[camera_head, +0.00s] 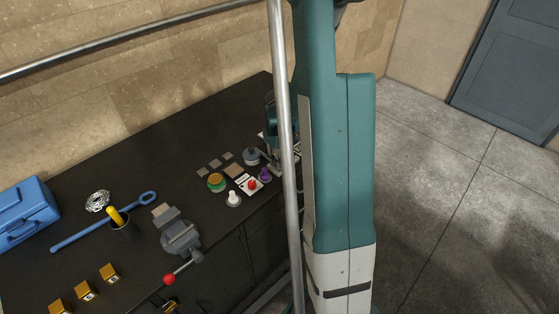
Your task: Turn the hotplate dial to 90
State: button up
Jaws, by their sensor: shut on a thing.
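I cannot make out a hotplate or its dial for certain in the head view. A small white plate with a red knob (252,184) lies on the dark bench, among several small items. A pale-edged thing beside the metal pole is mostly hidden, and I cannot tell what it is. My gripper does not show clearly; my teal and white body and the pole cover the right end of the bench.
The dark bench (150,160) holds a blue toolbox (25,213), a blue wrench (85,232), a grey vise (180,238) with a red-ended handle, and yellow blocks (86,289). The bench's back is clear.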

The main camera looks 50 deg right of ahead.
jog(key=m+b, duration=0.3)
jog(key=m, duration=0.1)
jog(key=shift+f+m+b, duration=0.15)
jog(key=shift+m+b, duration=0.25)
jog(key=m+b, duration=0.3)
jog(key=m, duration=0.3)
jog(key=shift+d, duration=0.1)
jog(key=m+b, duration=0.2)
jog(key=m, duration=0.3)
jog(key=shift+m+g, duration=0.3)
jog(key=shift+m, duration=0.1)
jog(key=m+b, duration=0.1)
jog(key=m, duration=0.5)
jog(key=shift+d+y+b, duration=0.1)
jog(key=shift+y+b, duration=0.3)
jog(key=o, duration=0.9)
